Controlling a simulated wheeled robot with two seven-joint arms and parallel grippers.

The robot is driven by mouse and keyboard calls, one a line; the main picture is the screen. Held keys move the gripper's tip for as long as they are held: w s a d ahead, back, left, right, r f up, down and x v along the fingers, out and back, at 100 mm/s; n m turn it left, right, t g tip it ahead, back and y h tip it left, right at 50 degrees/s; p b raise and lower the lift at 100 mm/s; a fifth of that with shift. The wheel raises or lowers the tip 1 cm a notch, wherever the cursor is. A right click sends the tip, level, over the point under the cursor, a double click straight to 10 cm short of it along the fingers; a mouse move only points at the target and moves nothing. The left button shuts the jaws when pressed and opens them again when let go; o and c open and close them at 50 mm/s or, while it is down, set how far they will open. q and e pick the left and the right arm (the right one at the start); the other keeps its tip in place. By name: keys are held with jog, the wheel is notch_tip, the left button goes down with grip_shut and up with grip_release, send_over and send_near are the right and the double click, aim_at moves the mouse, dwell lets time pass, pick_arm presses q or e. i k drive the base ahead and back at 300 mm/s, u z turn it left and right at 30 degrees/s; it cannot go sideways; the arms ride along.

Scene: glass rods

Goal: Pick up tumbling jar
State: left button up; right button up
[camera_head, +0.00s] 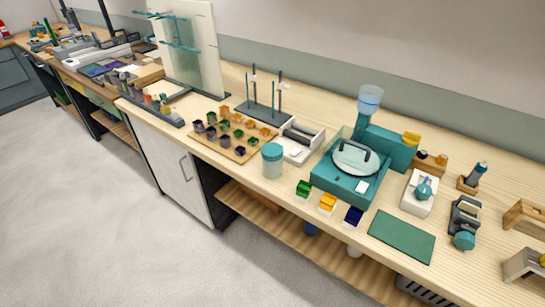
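A jar (272,168) with a teal lid and a pale, clear-looking body stands upright on the wooden bench near its front edge; it looks like the tumbling jar. Its lid appears closed and nothing holds it. Neither of my grippers shows in the head view.
A tray of small pots (226,148) is left of the jar, and a white device (300,143) is close behind. A teal machine (335,187) stands to the right. Small green, yellow and blue blocks line the front edge. A green mat (401,237) lies farther right. The floor is clear.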

aim_at(271, 169)
jog(key=u, duration=2.55)
jog(key=k, duration=1.25)
jog(key=z, duration=0.7)
